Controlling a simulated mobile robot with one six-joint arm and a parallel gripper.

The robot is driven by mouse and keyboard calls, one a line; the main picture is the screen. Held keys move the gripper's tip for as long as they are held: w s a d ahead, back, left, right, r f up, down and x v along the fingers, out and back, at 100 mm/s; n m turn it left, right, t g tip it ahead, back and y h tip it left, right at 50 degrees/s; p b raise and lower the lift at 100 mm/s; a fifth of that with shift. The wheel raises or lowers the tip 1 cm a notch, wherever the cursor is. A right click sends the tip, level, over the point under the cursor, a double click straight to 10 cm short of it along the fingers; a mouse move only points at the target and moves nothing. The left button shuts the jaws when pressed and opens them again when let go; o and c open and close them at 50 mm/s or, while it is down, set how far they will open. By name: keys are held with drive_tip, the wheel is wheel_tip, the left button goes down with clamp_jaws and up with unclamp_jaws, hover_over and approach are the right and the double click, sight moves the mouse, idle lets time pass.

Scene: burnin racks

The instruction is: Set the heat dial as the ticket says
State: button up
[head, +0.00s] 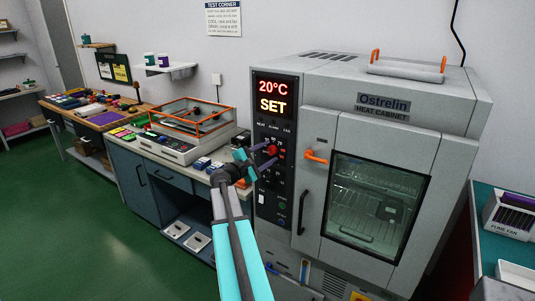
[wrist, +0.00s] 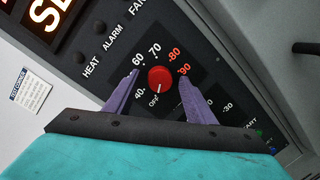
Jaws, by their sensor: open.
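The red heat dial (wrist: 159,78) is on the dark control panel of the heat cabinet. Around it, the wrist view shows OFF, 40, 60 and 70 in white and 80 and 90 in red. A small pale mark on the dial seems to face OFF. My gripper (wrist: 159,75) is open, one finger on each side of the dial; I cannot tell whether they touch it. In the head view my gripper (head: 262,160) is at the panel beside the red dial (head: 271,149). The display (head: 272,96) reads 20°C SET. I cannot identify a readable ticket.
The heat cabinet (head: 455,165) has its glass door shut, with an orange latch (head: 316,156). A second dial with 30 shows partly below the first. A bench with a clear-lidded tester (head: 185,130) stands left. A Test Corner notice (head: 223,18) hangs behind. Green floor is free at left.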

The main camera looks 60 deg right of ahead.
drive_tip(key=c, duration=1)
drive_tip(key=shift+c, duration=0.2)
drive_tip(key=shift+f+m+b, duration=0.2)
drive_tip(key=shift+m+b, duration=0.3)
drive_tip(key=shift+b, duration=0.5)
drive_tip(key=m+b, duration=0.1)
drive_tip(key=b, duration=0.2)
drive_tip(key=shift+m, duration=0.4)
drive_tip(key=m+b, duration=0.4)
drive_tip(key=b, duration=0.3)
drive_tip(key=shift+s+m+t+y+b, duration=0.1)
drive_tip(key=shift+m+t+y+b, duration=0.2)
drive_tip(key=shift+t+y, duration=0.1)
drive_tip(key=m+t+b, duration=0.1)
drive_tip(key=m+b, duration=0.4)
drive_tip(key=b, duration=0.2)
drive_tip(key=m+b, duration=0.2)
drive_tip(key=shift+s+r+b, duration=0.1)
drive_tip(key=shift+r+b, duration=0.05)
drive_tip(key=shift+b, duration=0.2)
drive_tip(key=shift+y, duration=0.3)
